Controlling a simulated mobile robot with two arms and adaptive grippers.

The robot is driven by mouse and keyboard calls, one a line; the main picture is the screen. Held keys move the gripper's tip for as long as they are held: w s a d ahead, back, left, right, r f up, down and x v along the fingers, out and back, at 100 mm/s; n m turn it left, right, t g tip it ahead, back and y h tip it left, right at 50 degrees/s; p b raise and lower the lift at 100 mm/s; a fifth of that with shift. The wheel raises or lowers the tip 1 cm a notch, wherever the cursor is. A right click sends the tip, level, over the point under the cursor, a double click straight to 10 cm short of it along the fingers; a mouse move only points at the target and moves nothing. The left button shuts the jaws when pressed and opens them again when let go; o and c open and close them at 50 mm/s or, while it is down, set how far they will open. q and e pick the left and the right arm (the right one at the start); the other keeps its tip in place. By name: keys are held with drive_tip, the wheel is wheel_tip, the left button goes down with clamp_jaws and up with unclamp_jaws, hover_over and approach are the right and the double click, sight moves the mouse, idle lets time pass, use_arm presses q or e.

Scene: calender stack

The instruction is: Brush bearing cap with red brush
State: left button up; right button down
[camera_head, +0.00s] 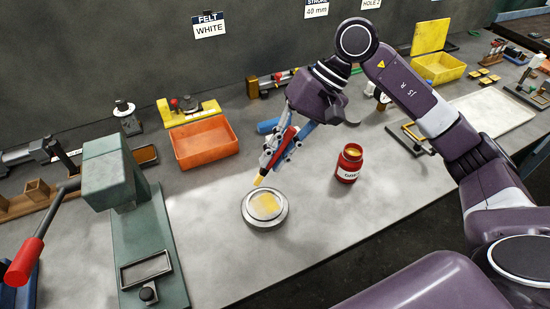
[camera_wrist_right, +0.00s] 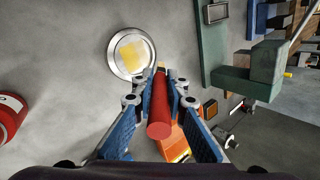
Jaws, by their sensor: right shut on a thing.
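The bearing cap (camera_head: 265,208) is a round metal disc lying on the bench with a yellow patch on its top. It also shows in the right wrist view (camera_wrist_right: 131,54). My right gripper (camera_head: 272,160) is shut on the red brush (camera_head: 279,147), whose yellowish bristle tip points down toward the cap's upper edge. In the right wrist view the red handle (camera_wrist_right: 159,107) sits between the blue-padded fingers (camera_wrist_right: 157,90). I cannot tell whether the bristles touch the cap. My left gripper is not in view.
A red jar (camera_head: 348,163) with yellow contents stands right of the cap. A green press (camera_head: 130,215) with a red-handled lever stands to the left. An orange bin (camera_head: 205,142) is behind, and a yellow bin (camera_head: 438,68) is at back right. The bench front is clear.

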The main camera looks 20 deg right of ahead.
drive_tip(key=shift+r, duration=1.5)
